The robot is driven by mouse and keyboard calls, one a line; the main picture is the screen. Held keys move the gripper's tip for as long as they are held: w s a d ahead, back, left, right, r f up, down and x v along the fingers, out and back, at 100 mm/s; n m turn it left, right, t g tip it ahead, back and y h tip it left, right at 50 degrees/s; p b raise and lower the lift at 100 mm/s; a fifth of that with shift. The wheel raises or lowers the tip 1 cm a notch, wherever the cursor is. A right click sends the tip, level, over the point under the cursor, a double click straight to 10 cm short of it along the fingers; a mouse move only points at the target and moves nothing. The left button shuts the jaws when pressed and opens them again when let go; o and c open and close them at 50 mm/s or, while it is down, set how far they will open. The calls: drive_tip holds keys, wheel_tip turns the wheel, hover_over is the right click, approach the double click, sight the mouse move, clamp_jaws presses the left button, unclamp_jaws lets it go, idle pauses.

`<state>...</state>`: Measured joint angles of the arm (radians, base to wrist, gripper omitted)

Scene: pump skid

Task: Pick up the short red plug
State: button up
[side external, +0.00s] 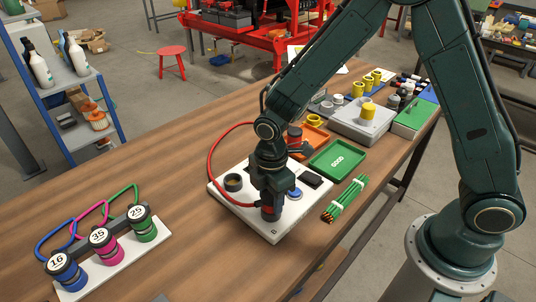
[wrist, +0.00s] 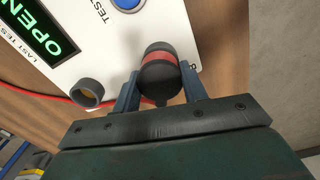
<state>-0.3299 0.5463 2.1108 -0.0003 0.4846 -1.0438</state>
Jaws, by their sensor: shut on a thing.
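The board (side external: 262,232) is a white panel on the wooden bench, with a blue button, a dark display and a dark round socket. My gripper (side external: 270,200) points down over its near right corner. It is shut on a short red plug (side external: 270,213), dark with a red band. In the wrist view my gripper (wrist: 160,88) has one finger on each side of the plug (wrist: 158,72). I cannot tell whether the plug's lower end touches the board. A second red and black plug (side external: 294,134) stands at the board's far end, partly behind my arm.
A red cable (side external: 212,160) loops left of the board. A green tray (side external: 338,160) marked GOOD, an orange tray (side external: 317,138) and a green wire bundle (side external: 344,199) lie to the right. A rack of numbered plugs (side external: 103,245) stands front left. Bench left of the board is clear.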

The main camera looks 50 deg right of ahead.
sight(271, 195)
drive_tip(key=shift+r, duration=0.1)
wheel_tip(271, 195, up, 20)
idle(0.8)
idle(0.5)
drive_tip(key=w+d+f+m, duration=0.35)
drive_tip(key=w+d, duration=0.25)
drive_tip(key=d, duration=0.2)
drive_tip(key=w+d+f+m, duration=0.35)
drive_tip(key=w+d, duration=0.25)
drive_tip(key=d, duration=0.2)
drive_tip(key=w+d+f+m, duration=0.1)
drive_tip(key=d+f+m, duration=0.2)
drive_tip(key=d, duration=0.7)
drive_tip(key=w+d+f+m, duration=0.1)
drive_tip(key=d+f+m, duration=0.2)
drive_tip(key=d, duration=0.7)
wheel_tip(271, 195, down, 2)
drive_tip(key=shift+f+m, duration=0.1)
drive_tip(key=shift+m, duration=0.2)
drive_tip(key=shift+f, duration=0.15)
drive_tip(key=shift+f, duration=3.35)
